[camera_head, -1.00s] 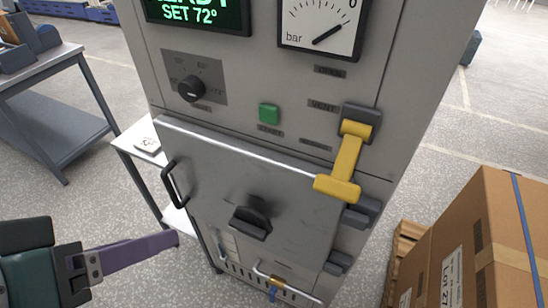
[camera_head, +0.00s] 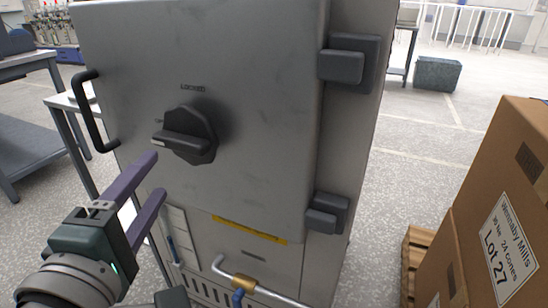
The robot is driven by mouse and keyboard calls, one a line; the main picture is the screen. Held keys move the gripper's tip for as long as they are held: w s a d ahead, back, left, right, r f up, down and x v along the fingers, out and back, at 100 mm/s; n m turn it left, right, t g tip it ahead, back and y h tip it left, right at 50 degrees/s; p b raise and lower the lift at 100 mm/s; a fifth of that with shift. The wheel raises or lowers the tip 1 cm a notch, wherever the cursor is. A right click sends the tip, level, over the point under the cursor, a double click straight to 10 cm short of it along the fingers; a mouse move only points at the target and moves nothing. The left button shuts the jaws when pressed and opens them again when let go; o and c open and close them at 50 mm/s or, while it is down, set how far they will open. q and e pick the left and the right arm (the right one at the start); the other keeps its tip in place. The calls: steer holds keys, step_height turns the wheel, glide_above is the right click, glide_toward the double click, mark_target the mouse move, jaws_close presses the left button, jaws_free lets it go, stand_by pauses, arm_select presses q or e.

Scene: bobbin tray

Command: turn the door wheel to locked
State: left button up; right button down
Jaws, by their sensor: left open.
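The door wheel (camera_head: 188,136) is a dark knob with a thick grip bar, set on the grey metal door (camera_head: 262,110). Its bar lies roughly level, its end pointing left, toward a small label that I cannot fully read. The word LOCKED (camera_head: 193,88) is printed above the wheel. The door looks shut against the cabinet. My left gripper (camera_head: 158,174) is at the lower left of the wheel, its two purple fingers spread with nothing between them. The fingertips point up toward the wheel and look apart from it. My right gripper is not in view.
A black pull handle (camera_head: 92,112) stands out at the door's left edge. Dark hinges (camera_head: 343,66) sit on the right. A pipe with a brass fitting (camera_head: 243,281) runs below the door. Cardboard boxes (camera_head: 510,200) stand at the right, a bench (camera_head: 22,125) at the left.

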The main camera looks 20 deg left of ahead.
mark_target(177, 148)
arm_select(q)
steer(key=shift+n+y, duration=0.3)
steer(key=shift+n, duration=0.1)
steer(key=x, duration=0.6)
steer(key=f+b+x, duration=0.1)
steer(key=x, duration=0.3)
steer(key=shift+a+f, duration=0.1)
steer(key=shift+a, duration=0.05)
steer(key=shift+c, duration=0.4)
jaws_close()
